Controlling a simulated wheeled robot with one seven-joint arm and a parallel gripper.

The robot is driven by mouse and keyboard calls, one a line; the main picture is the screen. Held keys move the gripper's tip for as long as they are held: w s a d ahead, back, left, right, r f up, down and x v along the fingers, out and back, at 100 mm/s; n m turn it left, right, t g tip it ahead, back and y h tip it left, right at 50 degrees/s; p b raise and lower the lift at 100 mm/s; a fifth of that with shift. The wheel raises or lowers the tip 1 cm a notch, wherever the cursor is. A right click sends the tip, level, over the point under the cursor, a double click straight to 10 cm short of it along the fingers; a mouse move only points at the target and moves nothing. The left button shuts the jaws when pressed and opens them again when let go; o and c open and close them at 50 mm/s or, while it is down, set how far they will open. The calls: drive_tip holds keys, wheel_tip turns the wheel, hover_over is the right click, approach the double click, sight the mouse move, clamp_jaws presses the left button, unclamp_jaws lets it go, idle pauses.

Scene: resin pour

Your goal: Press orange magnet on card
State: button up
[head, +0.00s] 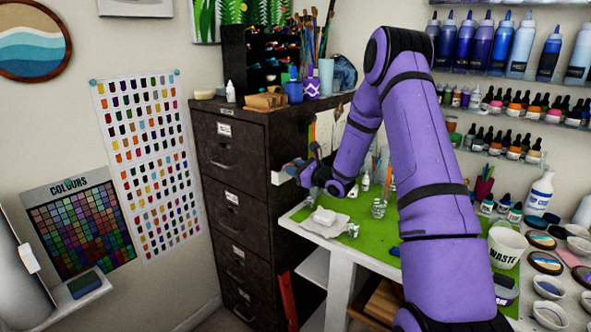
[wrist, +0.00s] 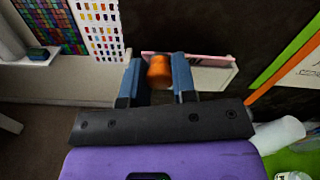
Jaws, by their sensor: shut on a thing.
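The orange magnet (wrist: 159,72) is a small round piece between the two blue fingers of my gripper (wrist: 157,62), seen in the wrist view. My gripper is shut on it. I cannot tell whether the magnet touches the card. In the head view my gripper (head: 291,168) is at the side of the dark filing cabinet (head: 235,190). The magnet cannot be made out there.
Colour charts (head: 148,155) hang on the left wall. Brushes and pots crowd the cabinet top.

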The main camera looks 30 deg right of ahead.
drive_tip(key=shift+x, duration=1)
idle(0.7)
drive_tip(key=o, duration=1.4)
drive_tip(key=shift+o, duration=0.2)
drive_tip(key=shift+s+d, duration=0.1)
drive_tip(key=v, duration=0.7)
